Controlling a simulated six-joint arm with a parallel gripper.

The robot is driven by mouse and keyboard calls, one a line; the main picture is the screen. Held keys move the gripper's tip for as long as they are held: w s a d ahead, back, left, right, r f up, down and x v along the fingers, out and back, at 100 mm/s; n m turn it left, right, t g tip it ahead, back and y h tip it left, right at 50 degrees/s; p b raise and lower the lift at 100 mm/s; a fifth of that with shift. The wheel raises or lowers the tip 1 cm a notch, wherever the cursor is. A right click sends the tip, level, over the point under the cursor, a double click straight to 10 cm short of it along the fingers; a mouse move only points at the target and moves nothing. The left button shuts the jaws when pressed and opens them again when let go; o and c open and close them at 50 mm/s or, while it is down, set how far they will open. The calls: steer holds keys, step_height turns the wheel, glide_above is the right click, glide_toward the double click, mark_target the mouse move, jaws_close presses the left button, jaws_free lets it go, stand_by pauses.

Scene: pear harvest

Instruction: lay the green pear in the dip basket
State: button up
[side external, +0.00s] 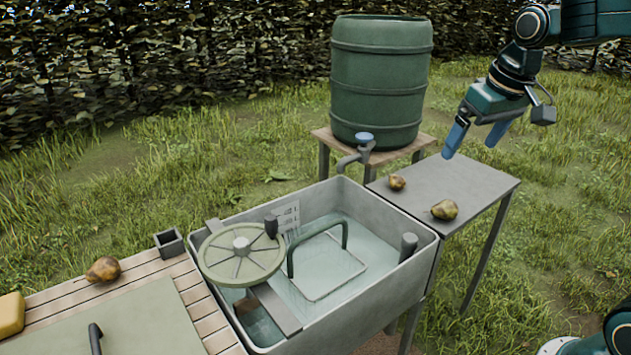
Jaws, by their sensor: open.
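My gripper (474,137) is open and empty, its blue fingertips pointing down above the back of the grey side table. A yellow-green pear with brown patches (445,210) lies on that table, below my gripper and towards the front. A smaller brown pear (397,183) lies further left on it. Another brownish pear (103,269) lies on the slatted wooden bench at left. I cannot tell for sure which pear is the green one. The dip basket seems to be the wire frame with a green arched handle (346,228), standing in the water of the grey sink.
The grey side table (483,183) is otherwise clear. The sink (412,268) has raised walls, a pale green wheel (243,255) over its left side and a post at its right corner. A tap (364,145) from the green barrel (381,80) juts towards the sink.

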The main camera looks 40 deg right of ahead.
steer(key=s+a+f+n+t, duration=0.1)
steer(key=s+a, duration=0.2)
steer(key=s, duration=0.4)
steer(key=s+a+f+n+t, duration=0.1)
steer(key=s+a, duration=0.3)
steer(key=s, duration=0.3)
steer(key=shift+s+f+y, duration=0.25)
steer(key=shift+y, duration=0.15)
steer(key=shift+o, duration=0.5)
steer(key=shift+s+a+f, duration=0.1)
steer(key=shift+s+f, duration=0.05)
steer(key=shift+s, duration=0.15)
steer(key=shift+w, duration=0.1)
